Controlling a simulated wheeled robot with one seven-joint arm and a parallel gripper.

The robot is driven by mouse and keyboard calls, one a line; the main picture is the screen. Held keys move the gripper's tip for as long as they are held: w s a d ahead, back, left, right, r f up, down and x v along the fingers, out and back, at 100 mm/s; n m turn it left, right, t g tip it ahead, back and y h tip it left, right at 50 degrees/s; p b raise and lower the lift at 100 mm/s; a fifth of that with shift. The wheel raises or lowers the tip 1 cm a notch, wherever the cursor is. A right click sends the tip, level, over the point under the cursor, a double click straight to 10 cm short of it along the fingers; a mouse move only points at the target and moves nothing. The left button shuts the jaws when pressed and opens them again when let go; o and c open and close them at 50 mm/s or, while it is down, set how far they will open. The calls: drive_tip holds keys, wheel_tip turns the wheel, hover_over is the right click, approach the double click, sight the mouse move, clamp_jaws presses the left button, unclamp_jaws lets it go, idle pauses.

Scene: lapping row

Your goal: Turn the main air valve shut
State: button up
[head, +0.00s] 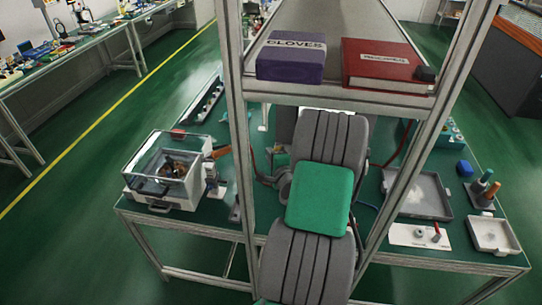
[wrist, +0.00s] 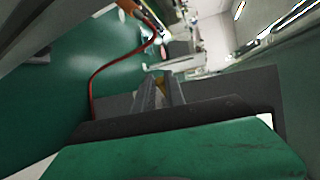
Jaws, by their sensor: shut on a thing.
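In the wrist view my gripper (wrist: 160,92) reaches away from the camera, its two grey fingers close together. A small yellow part (wrist: 160,78) shows between the fingertips, and the gripper is shut on it. It looks like the handle of the main air valve, but only a sliver shows, so its angle cannot be told. The valve's body is hidden behind the fingers. In the head view my own grey and green arm covers the gripper and the valve.
A red hose (wrist: 92,85) curves left of my gripper. A shelf on a metal frame holds a purple gloves box (head: 291,57) and a red binder (head: 386,65). On the bench stand a clear-lidded machine (head: 163,170) at left and grey trays (head: 416,194) at right.

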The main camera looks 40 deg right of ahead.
clamp_jaws()
drive_tip(key=shift+s+d+f+b, duration=0.1)
drive_tip(key=shift+f+b, duration=0.05)
drive_tip(key=shift+b, duration=0.35)
drive_tip(key=shift+s+d+n+t+y+b, duration=0.2)
drive_tip(key=shift+s+d+n+y+b, duration=0.3)
drive_tip(key=shift+n+y+b, duration=0.8)
drive_tip(key=shift+s+d+n+t+y+b, duration=0.2)
drive_tip(key=shift+s+n+y+b, duration=0.45)
drive_tip(key=shift+n+y+b, duration=0.7)
drive_tip(key=shift+s+d+n+t+y+b, duration=0.3)
drive_tip(key=shift+s+n+y+b, duration=0.45)
drive_tip(key=shift+y+b, duration=1)
drive_tip(key=shift+w+y, duration=0.15)
drive_tip(key=shift+y, duration=0.15)
